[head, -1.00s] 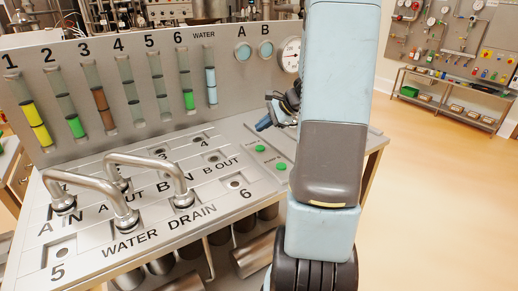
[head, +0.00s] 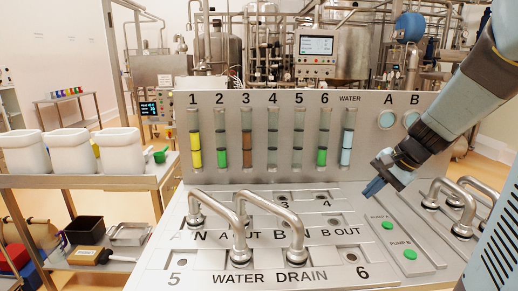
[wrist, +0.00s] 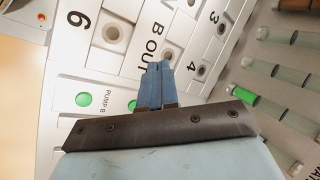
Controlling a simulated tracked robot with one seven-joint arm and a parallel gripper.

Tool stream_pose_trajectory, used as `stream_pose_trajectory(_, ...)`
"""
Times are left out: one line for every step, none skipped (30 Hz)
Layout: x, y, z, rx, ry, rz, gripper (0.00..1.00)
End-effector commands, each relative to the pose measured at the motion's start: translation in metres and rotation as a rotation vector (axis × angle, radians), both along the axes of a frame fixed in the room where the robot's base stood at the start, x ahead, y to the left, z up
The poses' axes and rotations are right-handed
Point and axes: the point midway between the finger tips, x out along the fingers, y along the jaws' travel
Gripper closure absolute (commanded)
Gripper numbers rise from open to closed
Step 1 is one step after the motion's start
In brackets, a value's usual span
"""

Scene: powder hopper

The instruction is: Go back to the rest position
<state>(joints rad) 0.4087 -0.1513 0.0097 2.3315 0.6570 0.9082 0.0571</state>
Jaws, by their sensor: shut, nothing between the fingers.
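My gripper (head: 374,188) hangs above the right part of the grey panel (head: 215,262), left of the green pump A button (head: 387,225). Its blue fingers are together with nothing between them. In the wrist view the shut fingers (wrist: 155,75) point over the panel near the "B OUT" lettering. My arm comes in from the right edge of the head view. The pump B button (head: 410,254) is clear of the gripper. It also shows in the wrist view (wrist: 84,99).
Bent steel pipes (head: 240,215) stand on the panel's left half, and more pipes (head: 462,200) stand at its right. The upright board (head: 270,110) with coloured tubes rises behind. White containers (head: 70,150) stand on a shelf at left. Process tanks fill the background.

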Motion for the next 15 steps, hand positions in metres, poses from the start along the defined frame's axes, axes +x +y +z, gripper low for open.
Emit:
stream_pose_trajectory(-0.01, 0.01, 0.008, -0.041, -0.018, 0.052, 1.0)
stream_pose_trajectory(-0.016, 0.015, 0.011, -0.065, -0.025, 0.078, 1.0)
stream_pose_trajectory(-0.024, 0.02, 0.016, -0.097, -0.037, 0.115, 1.0)
stream_pose_trajectory(-0.03, 0.024, 0.019, -0.122, -0.046, 0.143, 1.0)
stream_pose_trajectory(-0.036, 0.028, 0.022, -0.147, -0.054, 0.17, 1.0)
stream_pose_trajectory(-0.044, 0.033, 0.026, -0.179, -0.066, 0.205, 1.0)
stream_pose_trajectory(-0.05, 0.036, 0.029, -0.203, -0.075, 0.231, 1.0)
stream_pose_trajectory(-0.055, 0.039, 0.032, -0.227, -0.085, 0.257, 1.0)
stream_pose_trajectory(-0.063, 0.043, 0.036, -0.261, -0.099, 0.291, 1.0)
stream_pose_trajectory(-0.069, 0.045, 0.038, -0.286, -0.108, 0.316, 1.0)
stream_pose_trajectory(-0.075, 0.047, 0.041, -0.311, -0.118, 0.342, 1.0)
stream_pose_trajectory(-0.083, 0.05, 0.044, -0.344, -0.133, 0.374, 1.0)
stream_pose_trajectory(-0.089, 0.052, 0.047, -0.368, -0.144, 0.399, 1.0)
stream_pose_trajectory(-0.095, 0.054, 0.049, -0.393, -0.154, 0.422, 1.0)
stream_pose_trajectory(-0.102, 0.056, 0.052, -0.426, -0.169, 0.454, 1.0)
